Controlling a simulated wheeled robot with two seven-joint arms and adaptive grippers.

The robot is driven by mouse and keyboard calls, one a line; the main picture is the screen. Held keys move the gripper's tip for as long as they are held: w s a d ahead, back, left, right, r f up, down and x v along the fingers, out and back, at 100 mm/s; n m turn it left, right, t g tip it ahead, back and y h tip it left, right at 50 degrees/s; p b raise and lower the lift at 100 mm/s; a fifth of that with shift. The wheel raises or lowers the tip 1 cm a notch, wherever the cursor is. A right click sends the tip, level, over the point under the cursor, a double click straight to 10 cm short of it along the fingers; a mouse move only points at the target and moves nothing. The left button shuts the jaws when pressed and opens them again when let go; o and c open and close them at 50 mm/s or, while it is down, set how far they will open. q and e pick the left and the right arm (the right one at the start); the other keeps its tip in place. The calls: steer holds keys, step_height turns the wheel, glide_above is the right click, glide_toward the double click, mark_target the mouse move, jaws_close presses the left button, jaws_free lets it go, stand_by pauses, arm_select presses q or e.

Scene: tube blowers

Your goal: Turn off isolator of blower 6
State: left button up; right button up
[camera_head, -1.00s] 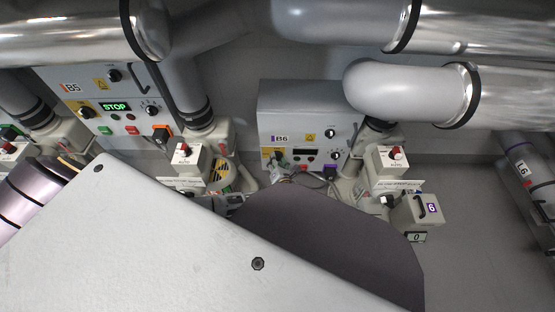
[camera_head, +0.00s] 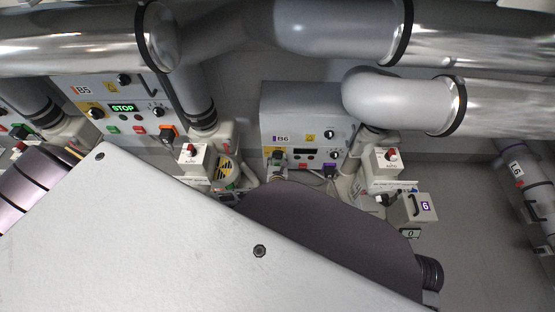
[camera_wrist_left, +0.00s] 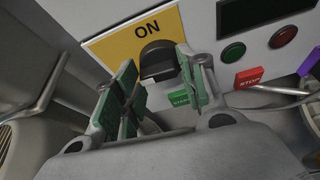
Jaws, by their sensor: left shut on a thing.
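The blower 6 control box (camera_head: 305,118), labelled B6, is in the middle of the head view. Its yellow isolator plate (camera_wrist_left: 105,45), marked ON, is close up in the wrist view. The black isolator knob (camera_wrist_left: 158,58) sits at the plate's lower edge. My left gripper (camera_wrist_left: 162,82) is at the knob, its green-padded fingers on either side, shut on it; the fingers hide part of the knob. In the head view the left gripper (camera_head: 278,163) is small, at the box's lower left, and covers most of the isolator. My right gripper is not in view.
Blower 5's box (camera_head: 118,105), its display showing STOP, is at left. Red-knobbed switch boxes (camera_head: 192,160) (camera_head: 385,160) stand either side of B6. A red STOP button (camera_wrist_left: 249,77) is right of the gripper. Large pipes (camera_head: 350,25) cross above.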

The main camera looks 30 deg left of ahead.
arm_select(q)
steer(key=shift+w+a+n, duration=0.2)
steer(key=shift+a+n, duration=0.3)
steer(key=shift+a, duration=0.15)
steer(key=o, duration=0.9)
steer(key=shift+o, duration=0.2)
steer(key=shift+d, duration=0.1)
steer(key=shift+s+d, duration=0.1)
steer(key=shift+d, duration=0.15)
steer(key=shift+s, duration=0.1)
steer(key=v, duration=1.1)
steer(key=shift+s+r, duration=0.2)
steer(key=shift+s, duration=0.1)
steer(key=shift+s+d, duration=0.1)
